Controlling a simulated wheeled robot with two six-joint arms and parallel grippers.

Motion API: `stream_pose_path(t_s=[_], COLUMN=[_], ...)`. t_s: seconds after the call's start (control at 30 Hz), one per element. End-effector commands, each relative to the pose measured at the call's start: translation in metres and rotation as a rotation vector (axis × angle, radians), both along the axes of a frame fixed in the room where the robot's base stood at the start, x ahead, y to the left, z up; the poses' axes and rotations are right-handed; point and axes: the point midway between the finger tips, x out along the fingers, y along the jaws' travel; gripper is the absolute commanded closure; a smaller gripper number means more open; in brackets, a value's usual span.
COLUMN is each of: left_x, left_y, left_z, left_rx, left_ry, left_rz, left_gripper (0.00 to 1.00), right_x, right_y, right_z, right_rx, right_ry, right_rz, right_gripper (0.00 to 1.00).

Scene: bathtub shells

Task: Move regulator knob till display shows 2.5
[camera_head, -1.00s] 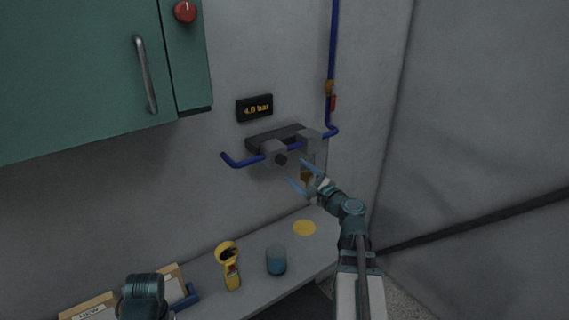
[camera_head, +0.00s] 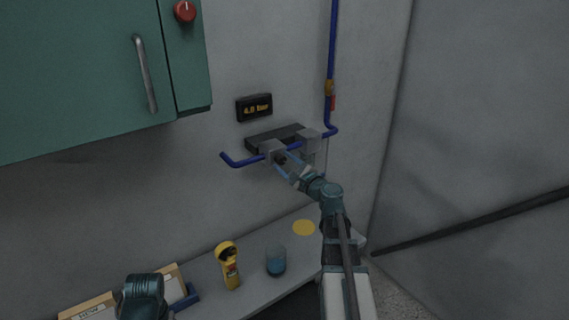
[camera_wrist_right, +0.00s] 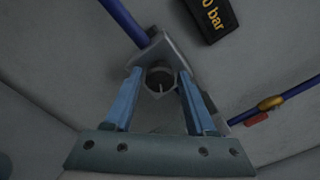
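The dark round regulator knob (camera_wrist_right: 160,80) sits on a grey block on the wall pipe. The display (camera_head: 255,108) above it reads 4.0 bar in orange; the wrist view cuts it to "0 bar" (camera_wrist_right: 212,15). My right gripper (camera_head: 284,163) is at the knob. In the right wrist view its two blue fingers (camera_wrist_right: 159,76) are open, one on each side of the knob, with a small gap visible on both sides. In the head view the fingers partly hide the knob. Only a part of my left arm shows at the bottom left; its gripper is out of view.
A blue pipe (camera_head: 332,60) runs down the wall with a red-handled valve. A green cabinet (camera_head: 80,80) hangs at upper left.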

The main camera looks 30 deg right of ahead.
Motion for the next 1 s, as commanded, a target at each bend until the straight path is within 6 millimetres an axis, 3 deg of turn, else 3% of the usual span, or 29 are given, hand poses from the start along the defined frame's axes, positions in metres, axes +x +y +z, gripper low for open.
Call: stream_pose_path(t_s=[0.03, 0.3, 0.67, 1.0], left_x=[0.0000, 0.0000, 0.0000, -0.0001], left_y=[0.0000, 0.0000, 0.0000, 0.0000], left_z=[0.0000, 0.0000, -0.0002, -0.0008], left_rx=[0.000, 0.000, 0.000, 0.000], left_ry=[0.000, 0.000, 0.000, 0.000], left_rz=[0.000, 0.000, 0.000, 0.000], left_gripper=[0.50, 0.50, 0.50, 0.50], right_x=[-0.0001, -0.0002, -0.0003, -0.0005], right_y=[0.0000, 0.0001, 0.0003, 0.0008], right_z=[0.0000, -0.0001, -0.0004, -0.0009], right_rx=[0.000, 0.000, -0.060, -0.309], right_ry=[0.000, 0.000, -0.004, -0.024], right_rz=[0.000, 0.000, 0.001, 0.001], right_gripper=[0.55, 1.00, 1.00, 1.00])
